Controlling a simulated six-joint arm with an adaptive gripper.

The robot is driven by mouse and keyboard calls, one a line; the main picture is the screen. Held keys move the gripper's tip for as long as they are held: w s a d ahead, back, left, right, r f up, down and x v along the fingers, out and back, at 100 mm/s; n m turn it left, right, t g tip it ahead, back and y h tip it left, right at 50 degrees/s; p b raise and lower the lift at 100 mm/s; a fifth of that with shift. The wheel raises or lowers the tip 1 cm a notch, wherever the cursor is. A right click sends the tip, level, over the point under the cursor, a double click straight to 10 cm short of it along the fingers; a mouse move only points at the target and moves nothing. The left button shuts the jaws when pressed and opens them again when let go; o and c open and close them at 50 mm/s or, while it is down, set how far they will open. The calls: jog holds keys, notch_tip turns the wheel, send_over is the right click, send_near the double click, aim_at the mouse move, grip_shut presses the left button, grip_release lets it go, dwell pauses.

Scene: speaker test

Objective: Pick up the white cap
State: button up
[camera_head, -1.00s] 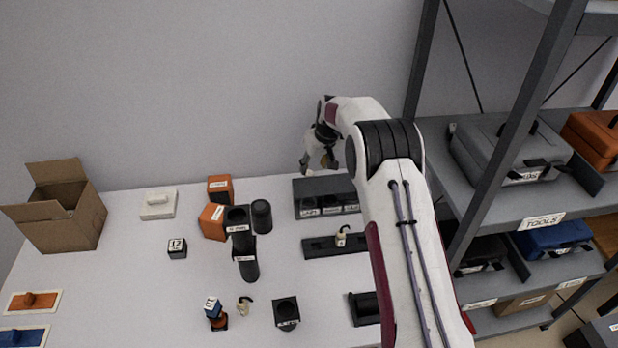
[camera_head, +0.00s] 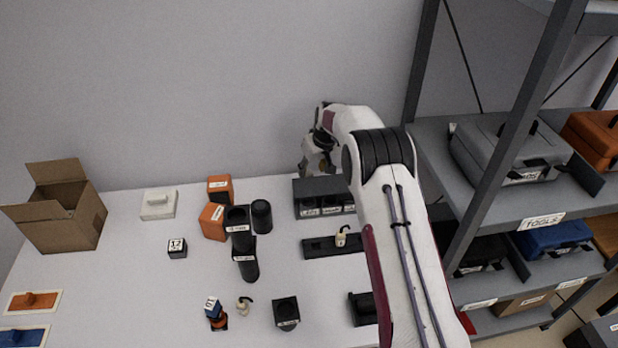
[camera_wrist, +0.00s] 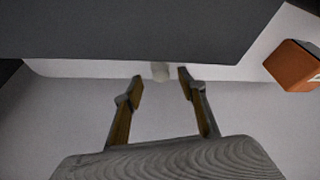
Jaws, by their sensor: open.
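In the wrist view, a small whitish rounded thing (camera_wrist: 161,71), which looks like the white cap, shows by the lower edge of a dark box. It lies just beyond and between the fingertips of my gripper (camera_wrist: 160,82). My gripper is open, with a clear gap between its fingers and nothing held. In the head view, my gripper (camera_head: 316,168) is low behind the dark box (camera_head: 310,190) at the back of the table. I cannot make out the whitish thing there; the box and arm cover that area.
Orange blocks (camera_head: 212,220) and black cylinders (camera_head: 262,216) stand left of the dark box. One orange block (camera_wrist: 297,66) shows at right in the wrist view. A black rail (camera_head: 325,248) lies in front. A wall is behind; a shelf rack (camera_head: 490,200) stands right.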

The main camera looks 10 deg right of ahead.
aim_at(310, 173)
jog(key=shift+f, duration=0.1)
jog(key=shift+w+x, duration=0.2)
jog(key=shift+x, duration=2.3)
jog(key=shift+a, duration=0.1)
jog(key=shift+c, duration=0.4)
jog(key=c, duration=1)
